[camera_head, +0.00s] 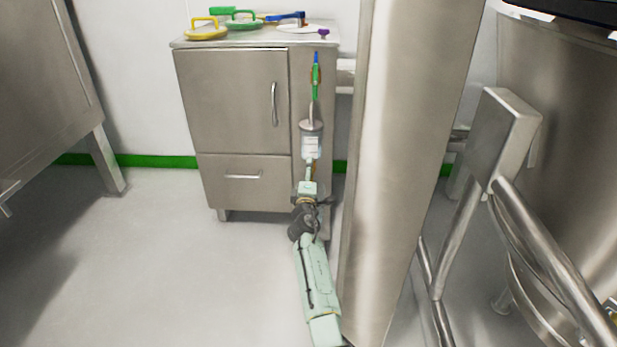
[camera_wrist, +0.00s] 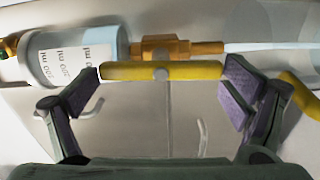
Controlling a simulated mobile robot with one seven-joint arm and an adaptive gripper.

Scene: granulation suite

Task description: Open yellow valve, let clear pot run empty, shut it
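The clear pot (camera_head: 311,146) with a white label hangs upright on the right side of the cabinet. In the wrist view the pot (camera_wrist: 118,45) lies sideways at upper left; its liquid level is hard to read. A brass valve (camera_wrist: 190,48) joins the pot's outlet, and clear tubing (camera_wrist: 275,47) leads off from it. The valve's yellow handle (camera_wrist: 190,71) is a straight bar lying along the line of the valve. My gripper (camera_wrist: 162,88) is open, with one pad near each end of the handle; I cannot tell whether they touch. In the head view my gripper (camera_head: 308,188) is just below the pot.
The steel cabinet (camera_head: 235,100) carries yellow, green, blue and purple items on its top. Blue and green fittings (camera_head: 315,80) sit above the pot. A thick steel post (camera_head: 405,150) stands close right of my arm, with a large vessel (camera_head: 570,130) beyond. Floor at left is clear.

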